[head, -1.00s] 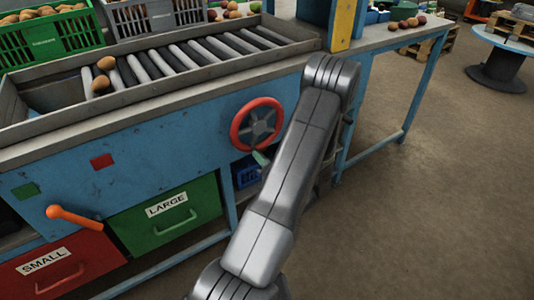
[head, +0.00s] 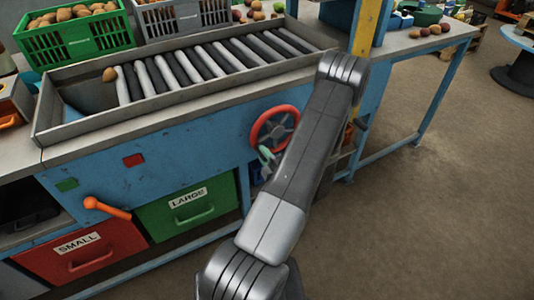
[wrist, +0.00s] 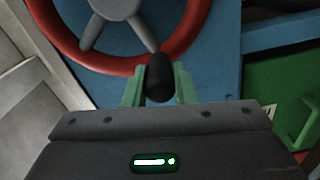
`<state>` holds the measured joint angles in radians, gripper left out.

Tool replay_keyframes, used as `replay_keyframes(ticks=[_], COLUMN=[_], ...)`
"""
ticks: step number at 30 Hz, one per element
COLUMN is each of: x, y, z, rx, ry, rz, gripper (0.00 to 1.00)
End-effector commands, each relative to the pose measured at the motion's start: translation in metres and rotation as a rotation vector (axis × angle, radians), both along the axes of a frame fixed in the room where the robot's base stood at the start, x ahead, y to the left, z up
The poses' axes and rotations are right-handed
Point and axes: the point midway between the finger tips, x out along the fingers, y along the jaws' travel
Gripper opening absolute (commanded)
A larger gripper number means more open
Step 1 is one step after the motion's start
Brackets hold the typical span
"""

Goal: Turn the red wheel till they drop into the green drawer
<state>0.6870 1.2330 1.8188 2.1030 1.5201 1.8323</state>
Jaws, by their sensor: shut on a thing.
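The red wheel (head: 255,128) with grey spokes is mounted on the blue front of the sorting bench. Its red rim (wrist: 196,32) fills the top of the wrist view. My gripper (wrist: 158,88) is shut on the wheel's black handle (wrist: 159,70), with a pale green finger on each side. In the head view my gripper (head: 266,158) is at the wheel's lower left, partly behind my arm. The green drawer (head: 205,207), labelled LARGE, is shut below and left of the wheel. One brown potato-like item (head: 109,75) sits at the left end of the rollers (head: 200,65).
A red drawer (head: 105,250), labelled SMALL, is left of the green one. An orange lever (head: 106,208) sticks out above the drawers. A green crate (head: 75,42) and a grey crate (head: 170,20) of produce stand behind the rollers. The floor to the right is open.

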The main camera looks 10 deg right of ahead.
Motion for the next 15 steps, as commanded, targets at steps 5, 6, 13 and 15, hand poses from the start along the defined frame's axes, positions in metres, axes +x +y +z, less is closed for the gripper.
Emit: replay_keyframes(ticks=[5,6,13,15], x=[-0.001,-0.001,-0.001,-0.001], y=[0.002,0.003,0.003,0.003], z=[0.017,0.019,0.028,0.030], rx=[0.132,0.158,0.219,0.218], ry=[0.048,0.057,0.079,0.078], rz=[0.000,0.000,0.000,0.000], gripper=[0.00,0.00,0.00,0.00])
